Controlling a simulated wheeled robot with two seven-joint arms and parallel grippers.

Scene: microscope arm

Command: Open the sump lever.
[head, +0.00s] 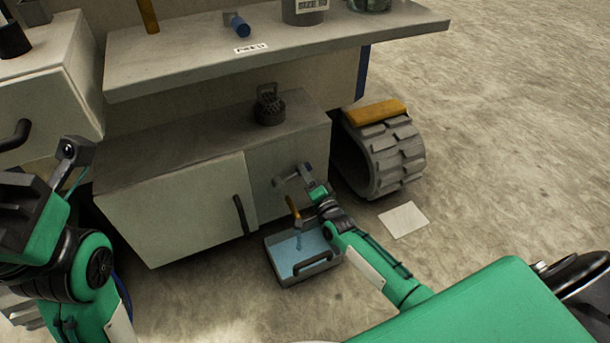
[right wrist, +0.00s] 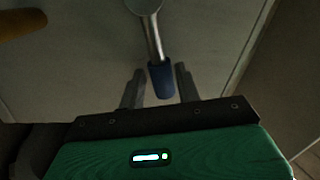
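The sump lever (right wrist: 152,40) is on the front of the low cabinet. It has a round grey hub, a metal shaft and a blue grip (right wrist: 161,80), and in the right wrist view it hangs downward, slightly tilted. My right gripper (right wrist: 160,88) is open, with one dark finger on each side of the blue grip. I cannot tell whether either finger touches it. In the head view my right gripper (head: 312,183) is at the cabinet front, and it partly hides the lever. My left arm is at the left edge of the head view; its finger opening is unclear.
An orange spout (head: 293,208) is below the lever, over a grey tray (head: 286,279) with blue liquid on the floor. A black door handle (head: 240,214) is left of it. A tracked wheel (head: 385,160) stands to the right. A bench top (head: 190,62) overhangs the cabinet.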

